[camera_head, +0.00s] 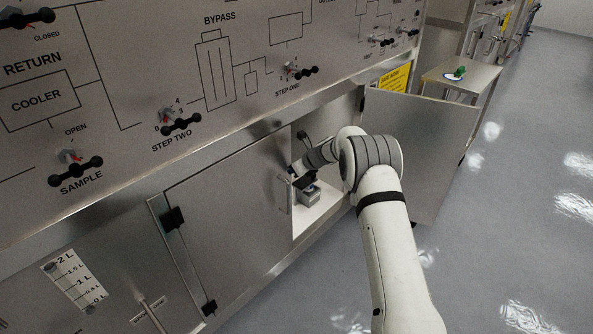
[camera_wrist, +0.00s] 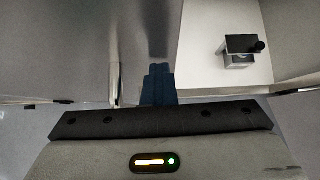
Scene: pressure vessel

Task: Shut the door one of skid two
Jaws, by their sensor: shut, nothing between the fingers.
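A cabinet low in the skid has two grey metal doors in the head view. The left door (camera_head: 225,205), hinged at its left side, stands closed or nearly so; I cannot tell if it is fully flush. The right door (camera_head: 425,135) is swung wide open. I cannot tell which is door one. My gripper (camera_head: 291,171) is shut and empty, at the left door's free edge near its bar handle (camera_head: 283,192). In the wrist view the blue fingers (camera_wrist: 158,85) are together, just right of the handle (camera_wrist: 115,84). Whether they touch the door is unclear.
Inside the cabinet a small grey box (camera_head: 309,194) sits on the white floor; it also shows in the wrist view (camera_wrist: 240,52). A small table (camera_head: 465,78) with a green item stands beyond the right door. The floor to the right is clear.

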